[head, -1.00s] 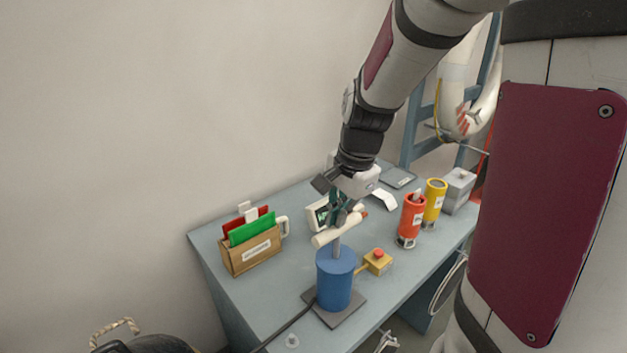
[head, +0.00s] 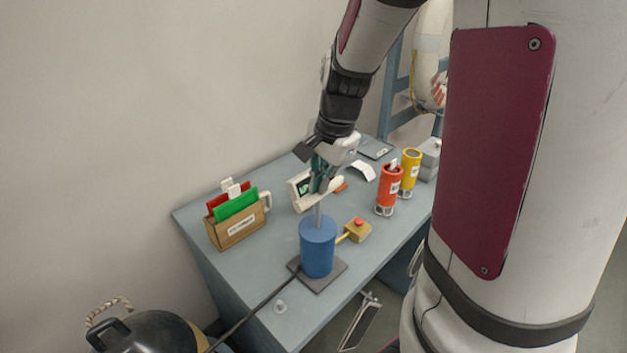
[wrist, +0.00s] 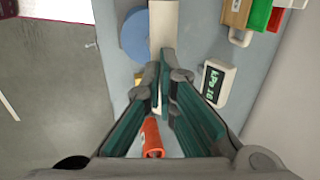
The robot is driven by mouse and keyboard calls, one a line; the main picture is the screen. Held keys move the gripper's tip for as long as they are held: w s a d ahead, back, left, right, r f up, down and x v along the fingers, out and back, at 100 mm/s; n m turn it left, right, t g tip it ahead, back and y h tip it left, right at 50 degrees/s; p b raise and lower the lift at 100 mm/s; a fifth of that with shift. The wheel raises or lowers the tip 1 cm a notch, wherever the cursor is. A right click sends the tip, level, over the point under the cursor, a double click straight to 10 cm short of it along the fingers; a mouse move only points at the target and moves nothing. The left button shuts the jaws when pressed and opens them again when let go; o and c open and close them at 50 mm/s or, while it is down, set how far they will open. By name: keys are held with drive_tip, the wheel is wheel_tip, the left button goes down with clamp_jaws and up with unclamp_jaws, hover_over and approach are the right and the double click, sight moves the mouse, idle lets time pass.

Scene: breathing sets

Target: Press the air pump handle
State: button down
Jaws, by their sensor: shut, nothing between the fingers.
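The air pump has a blue cylinder (head: 317,247) upright on a dark square base plate, with a thin pale rod rising from its top. Its cream bar handle (head: 336,185) sits atop the rod, partly hidden by my gripper (head: 317,188). In the wrist view, the handle (wrist: 164,25) runs from the top edge down to my gripper (wrist: 162,95). The blue pump top (wrist: 133,35) shows beside it. My fingers are shut with nothing held, pointing down over the handle; whether they touch it I cannot tell.
A small display (head: 301,190) stands behind the pump. A yellow box with a red button (head: 358,229) is right of it, with red (head: 389,188) and yellow (head: 410,170) cylinders beyond. A wooden folder holder (head: 238,231) is at left. A black hose (head: 250,316) runs off the blue-grey table.

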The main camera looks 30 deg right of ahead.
wheel_tip(320, 180, up, 10)
drive_tip(key=s, duration=0.2)
drive_tip(key=shift+d, duration=0.2)
drive_tip(key=shift+f, duration=0.1)
idle(1.0)
idle(0.4)
wheel_tip(320, 180, up, 10)
drive_tip(key=shift+f, duration=0.25)
drive_tip(key=shift+w+f, duration=0.1)
idle(0.3)
drive_tip(key=w+f, duration=0.1)
drive_tip(key=f, duration=0.3)
drive_tip(key=f+p, duration=0.1)
drive_tip(key=f, duration=0.4)
drive_tip(key=w+f+p, duration=0.1)
drive_tip(key=f, duration=0.3)
drive_tip(key=shift+w+a+f, duration=0.2)
drive_tip(key=shift+w+f, duration=0.1)
drive_tip(key=shift+f, duration=0.05)
drive_tip(key=shift+f, duration=0.1)
